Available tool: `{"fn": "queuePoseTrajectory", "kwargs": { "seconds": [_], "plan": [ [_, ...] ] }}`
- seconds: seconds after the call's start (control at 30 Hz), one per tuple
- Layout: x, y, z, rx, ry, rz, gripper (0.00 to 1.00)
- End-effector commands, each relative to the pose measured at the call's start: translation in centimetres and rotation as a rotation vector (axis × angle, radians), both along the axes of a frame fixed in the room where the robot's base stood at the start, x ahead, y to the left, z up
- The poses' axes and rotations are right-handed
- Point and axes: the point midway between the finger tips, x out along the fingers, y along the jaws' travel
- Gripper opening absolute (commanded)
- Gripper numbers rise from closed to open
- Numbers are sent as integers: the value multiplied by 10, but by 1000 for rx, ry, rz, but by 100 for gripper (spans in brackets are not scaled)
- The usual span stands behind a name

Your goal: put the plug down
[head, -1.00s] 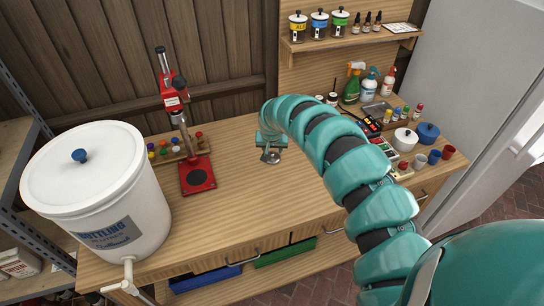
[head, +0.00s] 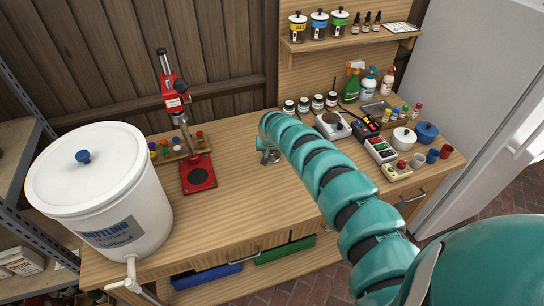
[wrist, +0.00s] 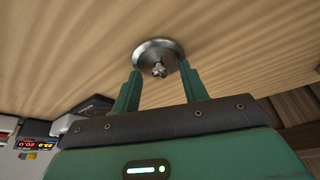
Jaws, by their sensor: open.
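The plug (wrist: 158,52) is a round, shiny metal disc with a small knob in its middle. In the wrist view it lies on the wooden bench top (wrist: 60,60), knob towards my gripper. My gripper (wrist: 160,72) is open, with one green finger on each side of the plug's near edge. I cannot tell whether either finger touches it. In the head view my gripper (head: 267,152) is small and low over the middle of the bench, and the plug (head: 272,160) shows only as a grey bit beside it.
A white lidded bucket (head: 100,190) with a tap stands at the bench's left. A scale (head: 333,126), jars, bottles, meters and cups crowd the right. The bench front-centre is clear.

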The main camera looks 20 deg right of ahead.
Motion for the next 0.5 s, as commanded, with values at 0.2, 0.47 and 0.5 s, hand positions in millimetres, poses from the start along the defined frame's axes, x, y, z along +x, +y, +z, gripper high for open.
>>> {"fn": "queuePoseTrajectory", "kwargs": {
  "seconds": [0.2, 0.47, 0.5],
  "plan": [
    [0, 0, 0, 0, 0, 0, 30],
    [0, 0, 0, 0, 0, 0, 0],
    [0, 0, 0, 0, 1, 0, 0]
  ]
}}
